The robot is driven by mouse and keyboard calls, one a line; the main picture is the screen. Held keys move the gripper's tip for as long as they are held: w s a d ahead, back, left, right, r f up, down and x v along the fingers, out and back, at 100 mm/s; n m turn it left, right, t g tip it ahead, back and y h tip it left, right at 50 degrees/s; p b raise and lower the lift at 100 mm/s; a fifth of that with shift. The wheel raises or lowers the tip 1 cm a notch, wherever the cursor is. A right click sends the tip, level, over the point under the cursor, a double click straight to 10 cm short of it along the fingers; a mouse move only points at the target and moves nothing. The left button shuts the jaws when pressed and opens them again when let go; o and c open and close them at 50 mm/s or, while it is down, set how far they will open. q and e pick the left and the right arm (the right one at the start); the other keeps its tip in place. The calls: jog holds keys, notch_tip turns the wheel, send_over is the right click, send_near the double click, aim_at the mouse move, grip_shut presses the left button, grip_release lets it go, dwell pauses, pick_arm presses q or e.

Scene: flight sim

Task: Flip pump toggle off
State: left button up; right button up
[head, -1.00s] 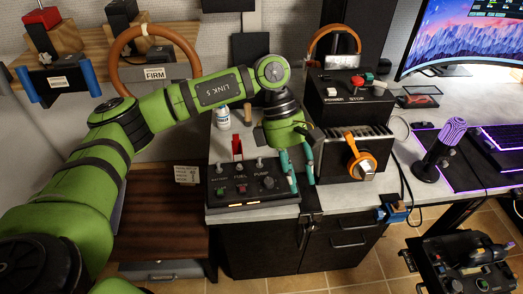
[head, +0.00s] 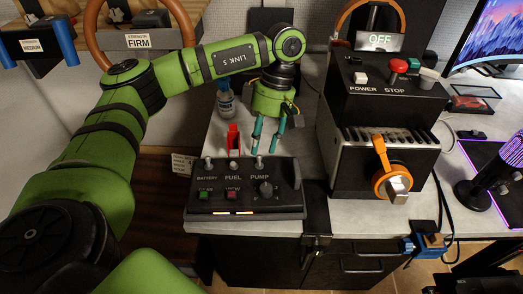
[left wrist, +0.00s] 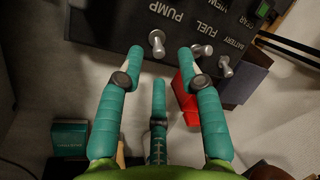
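The black switch panel (head: 245,208) lies on the grey-white counter with toggles for battery, fuel and pump. The silver pump toggle (head: 258,162) is the right-hand one in the head view. It also shows in the left wrist view (left wrist: 157,42), under the PUMP label. My left gripper (head: 266,146) is just behind the panel, fingers pointing down. In the left wrist view its teal fingers (left wrist: 160,52) are spread, one on each side of the pump toggle, with no clear contact. The third finger is lower, and nothing is held. My right gripper is out of view.
A raised red guard (head: 233,137) stands by the fuel toggle (head: 234,160). The battery toggle (head: 208,163) is left of it. A black box with an orange-handled machine (head: 385,160) stands right of the panel. A small bottle (head: 225,100) stands behind.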

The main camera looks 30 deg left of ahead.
aim_at(259, 160)
pick_arm(q)
jog(key=shift+x, duration=1.1)
jog(key=shift+s+f, duration=0.1)
jog(key=shift+f, duration=0.25)
grip_shut()
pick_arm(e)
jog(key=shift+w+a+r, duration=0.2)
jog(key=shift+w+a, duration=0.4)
